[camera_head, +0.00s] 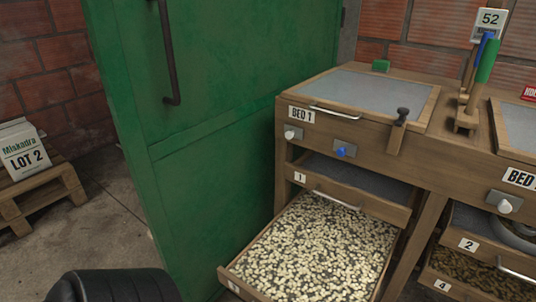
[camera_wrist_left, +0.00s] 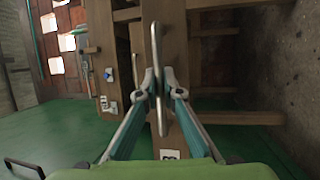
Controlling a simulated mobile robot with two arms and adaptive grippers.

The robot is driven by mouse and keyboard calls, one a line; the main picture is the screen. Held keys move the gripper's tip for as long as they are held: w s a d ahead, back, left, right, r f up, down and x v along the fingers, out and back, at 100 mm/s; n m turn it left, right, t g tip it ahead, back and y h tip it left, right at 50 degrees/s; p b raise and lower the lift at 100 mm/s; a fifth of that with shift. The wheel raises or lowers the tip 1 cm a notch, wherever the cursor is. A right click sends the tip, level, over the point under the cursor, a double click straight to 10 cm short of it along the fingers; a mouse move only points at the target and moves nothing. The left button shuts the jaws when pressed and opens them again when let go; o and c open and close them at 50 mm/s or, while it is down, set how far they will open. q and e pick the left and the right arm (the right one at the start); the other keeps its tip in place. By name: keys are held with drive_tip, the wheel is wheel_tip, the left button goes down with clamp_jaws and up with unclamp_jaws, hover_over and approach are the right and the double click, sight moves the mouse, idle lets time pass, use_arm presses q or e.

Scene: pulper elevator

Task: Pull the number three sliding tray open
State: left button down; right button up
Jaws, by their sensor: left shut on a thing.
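The number three tray (camera_head: 372,289) stands out from under tray 1 in the head view, full of pale beans (camera_head: 315,250). Its front edge runs off the bottom of the picture, and its label (camera_head: 234,287) is only partly visible. In the left wrist view my left gripper (camera_wrist_left: 158,84) is shut on the metal bar handle (camera_wrist_left: 157,45) in front of a wooden tray front (camera_wrist_left: 174,60). A white label (camera_wrist_left: 170,154) shows there, partly hidden. My left gripper is out of the head view. My right gripper is in neither view.
Tray 1 (camera_head: 347,190) sits above, under the BED 1 top (camera_head: 365,90). Trays 2 (camera_head: 470,222) and 4 (camera_head: 470,293) are at the right. A green door (camera_head: 225,100) stands close at the left. A pallet (camera_head: 45,190) carries a LOT 2 sack (camera_head: 25,150) at far left.

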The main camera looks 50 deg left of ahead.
use_arm(q)
drive_tip(key=c, duration=2.4)
unclamp_jaws()
drive_tip(key=shift+c, duration=0.2)
drive_tip(key=v, duration=1.2)
drive_tip(key=shift+f, duration=0.1)
